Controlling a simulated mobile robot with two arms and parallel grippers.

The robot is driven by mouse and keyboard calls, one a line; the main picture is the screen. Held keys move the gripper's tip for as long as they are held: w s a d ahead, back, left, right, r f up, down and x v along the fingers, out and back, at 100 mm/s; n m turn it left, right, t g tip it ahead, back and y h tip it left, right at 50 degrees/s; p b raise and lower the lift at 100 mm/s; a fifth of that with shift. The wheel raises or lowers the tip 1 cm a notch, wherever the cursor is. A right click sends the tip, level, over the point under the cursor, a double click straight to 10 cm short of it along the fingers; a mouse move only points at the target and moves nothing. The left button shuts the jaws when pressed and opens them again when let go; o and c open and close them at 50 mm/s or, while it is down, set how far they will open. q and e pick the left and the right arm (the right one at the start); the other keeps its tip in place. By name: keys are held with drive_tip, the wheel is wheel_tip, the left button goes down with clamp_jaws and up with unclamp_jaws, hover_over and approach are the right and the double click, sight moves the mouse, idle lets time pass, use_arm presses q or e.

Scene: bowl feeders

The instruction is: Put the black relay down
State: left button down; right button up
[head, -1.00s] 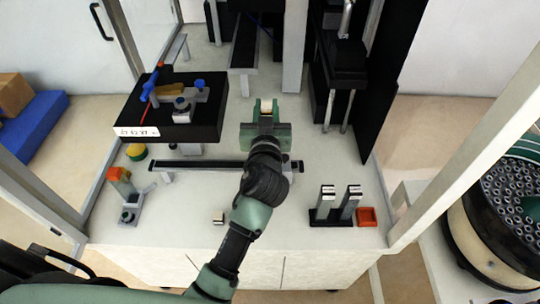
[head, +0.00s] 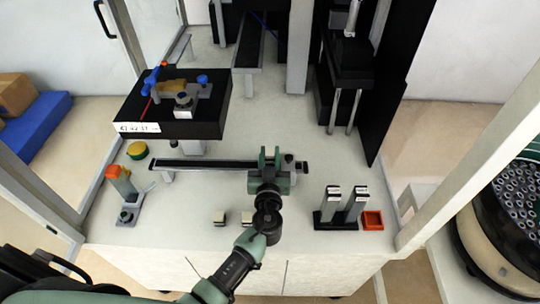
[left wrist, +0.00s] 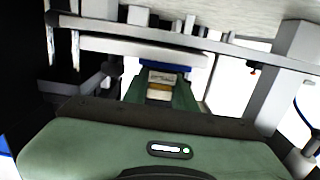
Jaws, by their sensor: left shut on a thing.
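My left gripper (head: 270,155) is over the middle of the bench, at the right part of the long black rail (head: 215,164). It is shut on a small block (left wrist: 159,86) that shows in the left wrist view between the green fingers. The visible face of this block is pale with a tan band; I see no black on it, so I cannot confirm it as the black relay. In the head view the fingers and their shadow mostly hide it. Whether it touches anything below cannot be told. My right gripper is not in view.
A black stand with two grey uprights (head: 333,205) and an orange tray (head: 372,219) are to the right. A black fixture table (head: 205,118) is behind left. The right middle is clear.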

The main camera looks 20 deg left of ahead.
use_arm(q)
drive_tip(key=shift+f+b, duration=0.2)
drive_tip(key=shift+b, duration=0.1)
drive_tip(key=c, duration=1.1)
unclamp_jaws()
drive_tip(key=shift+r, duration=0.1)
drive_tip(key=shift+r+p, duration=0.15)
drive_tip(key=shift+p, duration=0.2)
drive_tip(key=shift+b+v, duration=1.75)
drive_tip(key=shift+v, duration=4.3)
